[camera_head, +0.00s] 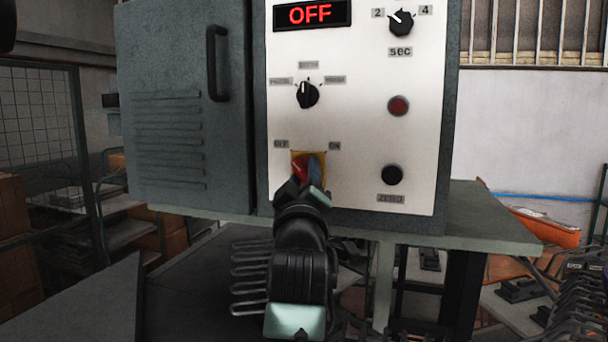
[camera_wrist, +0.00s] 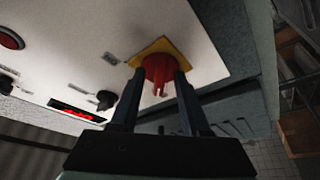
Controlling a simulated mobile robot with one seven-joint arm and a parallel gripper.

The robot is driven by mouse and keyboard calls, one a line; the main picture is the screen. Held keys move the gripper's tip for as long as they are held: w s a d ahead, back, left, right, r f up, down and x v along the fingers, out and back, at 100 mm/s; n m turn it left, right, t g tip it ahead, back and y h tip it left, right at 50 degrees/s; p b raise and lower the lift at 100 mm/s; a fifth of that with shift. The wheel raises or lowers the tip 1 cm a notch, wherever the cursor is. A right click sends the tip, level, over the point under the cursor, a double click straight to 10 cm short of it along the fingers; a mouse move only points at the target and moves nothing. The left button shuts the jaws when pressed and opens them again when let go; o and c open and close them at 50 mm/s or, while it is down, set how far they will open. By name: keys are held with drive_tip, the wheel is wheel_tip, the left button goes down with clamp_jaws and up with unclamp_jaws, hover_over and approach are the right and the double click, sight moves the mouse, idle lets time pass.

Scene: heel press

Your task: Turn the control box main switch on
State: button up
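The control box (camera_head: 355,120) has a white front panel. Its main switch (camera_head: 299,166) is a red knob on a yellow plate, between labels OFF and ON. In the wrist view the red switch (camera_wrist: 158,68) has a narrow handle ridge. My gripper (camera_head: 306,184) is at the switch and hides part of it. In the wrist view my gripper (camera_wrist: 160,76) is open, with one finger on each side of the knob. Gaps show between the fingers and the ridge; whether the fingertips touch the knob's rim, I cannot tell. The display (camera_head: 311,14) reads OFF in red.
Above the switch is a black selector knob (camera_head: 307,94). To its right are a timer knob (camera_head: 400,22), a red button (camera_head: 398,106) and a black ZERO button (camera_head: 392,175). The box stands on a green-grey table (camera_head: 480,225). Shelves with boxes stand at the left.

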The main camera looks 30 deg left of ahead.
clamp_jaws()
